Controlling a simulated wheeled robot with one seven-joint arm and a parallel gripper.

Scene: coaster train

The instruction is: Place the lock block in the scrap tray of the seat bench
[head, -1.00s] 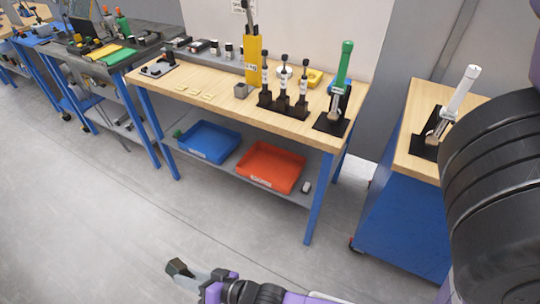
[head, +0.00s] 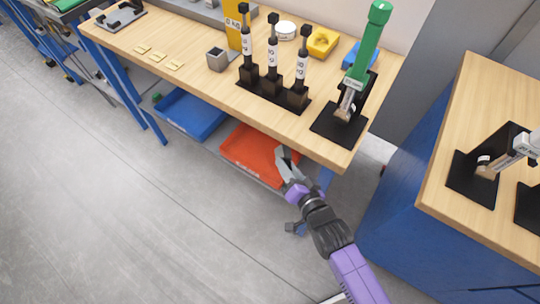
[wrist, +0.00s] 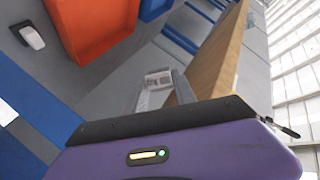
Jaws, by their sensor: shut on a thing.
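My gripper (head: 288,170) is shut on a small grey block, the lock block (wrist: 158,77), which shows between the fingertips in the wrist view with a pale marked face. In the head view the gripper is in front of the bench's right front part, its tip overlapping the right side of the red tray (head: 250,152). From these views I cannot tell its height against the tray rim. The red tray sits on the bench's lower shelf and also shows in the wrist view (wrist: 90,28). A blue tray (head: 190,114) stands left of it. Tray labels are unreadable.
A blue leg is near my gripper. A blue cabinet (head: 390,220) stands right. Floor at left is clear.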

